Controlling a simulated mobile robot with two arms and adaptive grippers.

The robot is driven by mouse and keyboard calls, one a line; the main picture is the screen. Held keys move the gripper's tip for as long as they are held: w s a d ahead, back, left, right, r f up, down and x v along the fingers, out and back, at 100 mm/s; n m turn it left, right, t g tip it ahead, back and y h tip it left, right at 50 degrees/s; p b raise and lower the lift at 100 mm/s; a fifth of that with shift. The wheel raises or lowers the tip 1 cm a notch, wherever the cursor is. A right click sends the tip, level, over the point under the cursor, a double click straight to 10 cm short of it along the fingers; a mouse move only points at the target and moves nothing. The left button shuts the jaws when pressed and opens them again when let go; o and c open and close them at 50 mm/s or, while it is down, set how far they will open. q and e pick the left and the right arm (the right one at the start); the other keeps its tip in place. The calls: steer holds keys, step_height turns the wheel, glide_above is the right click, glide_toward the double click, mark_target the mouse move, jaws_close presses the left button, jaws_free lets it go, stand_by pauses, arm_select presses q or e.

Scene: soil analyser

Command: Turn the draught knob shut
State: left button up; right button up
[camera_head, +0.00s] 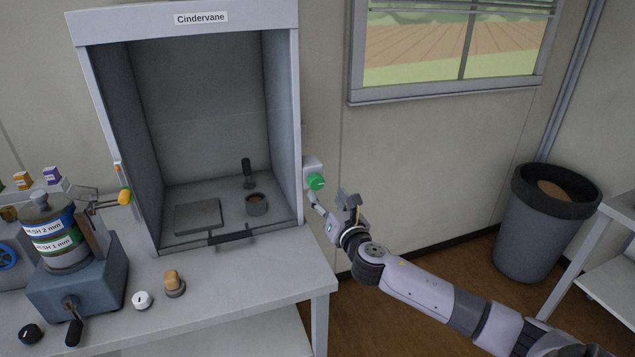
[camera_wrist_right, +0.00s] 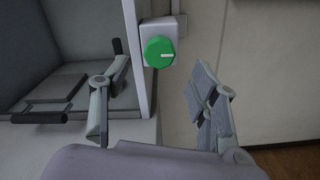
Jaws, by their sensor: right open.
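The green draught knob (camera_head: 316,182) sits on a pale box (camera_head: 312,165) on the right outer side of the fume cabinet marked Cindervane (camera_head: 297,120). The knob looks clear of both fingers. My left gripper is in no view.
The cabinet holds a dark plate (camera_head: 198,216) and a small cup (camera_head: 256,204). The bench's right edge (camera_head: 325,288) lies close to my right gripper. A sieve machine (camera_head: 75,285) stands at left. A bin (camera_head: 540,235) stands at right, with open floor between.

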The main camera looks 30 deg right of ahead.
mark_target(318, 184)
steer(key=x, duration=0.7)
steer(key=shift+w, duration=0.3)
steer(key=c, duration=1.2)
steer(key=shift+o, duration=0.2)
